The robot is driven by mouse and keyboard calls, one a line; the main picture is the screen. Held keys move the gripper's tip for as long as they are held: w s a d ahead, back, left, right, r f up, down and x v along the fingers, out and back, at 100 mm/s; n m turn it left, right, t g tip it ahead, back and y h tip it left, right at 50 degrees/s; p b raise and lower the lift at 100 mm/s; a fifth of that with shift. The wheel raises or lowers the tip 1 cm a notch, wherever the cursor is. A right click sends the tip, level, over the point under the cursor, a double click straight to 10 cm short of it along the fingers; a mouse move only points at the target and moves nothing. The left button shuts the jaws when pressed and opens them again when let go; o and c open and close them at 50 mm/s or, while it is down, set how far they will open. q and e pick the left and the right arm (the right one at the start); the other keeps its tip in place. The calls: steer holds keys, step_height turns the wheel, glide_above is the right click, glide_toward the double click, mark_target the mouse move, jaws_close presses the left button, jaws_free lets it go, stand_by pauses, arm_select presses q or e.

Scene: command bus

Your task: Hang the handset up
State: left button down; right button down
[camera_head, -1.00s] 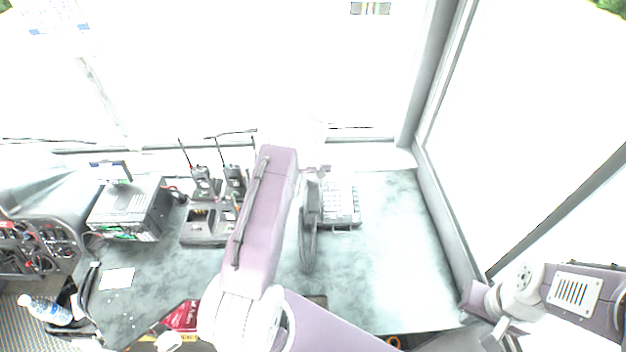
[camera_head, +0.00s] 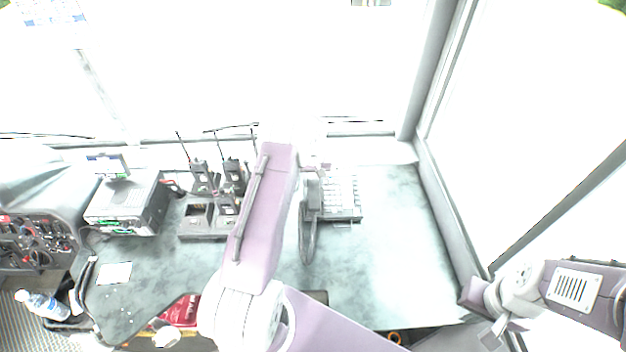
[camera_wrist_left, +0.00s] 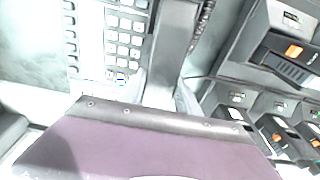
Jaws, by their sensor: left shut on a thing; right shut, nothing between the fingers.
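The grey handset (camera_wrist_left: 172,50) is between the fingers of my left gripper (camera_wrist_left: 165,90), as the left wrist view shows. In the head view its dark upper part (camera_head: 312,190) stands close to the left side of the phone base with its pale keypad (camera_head: 342,195). I cannot tell whether handset and base touch. The keypad also shows in the left wrist view (camera_wrist_left: 118,38). My left forearm hides most of that gripper in the head view. My right gripper (camera_head: 478,300) is shut and empty at lower right, away from the phone.
Handheld radios in chargers (camera_head: 215,210) stand left of the phone and also show in the left wrist view (camera_wrist_left: 285,60). A dark radio unit (camera_head: 130,205) is further left. A dark cord loop (camera_head: 308,240) hangs by the phone. The desk (camera_head: 395,255) right of it is clear.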

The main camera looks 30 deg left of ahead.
arm_select(q)
steer(key=c, duration=0.8)
jaws_free()
steer(key=r, duration=0.3)
steer(key=r+b, duration=0.1)
steer(key=r, duration=0.2)
steer(key=s+r, duration=0.1)
steer(key=r, duration=0.2)
steer(key=shift+d, duration=0.3)
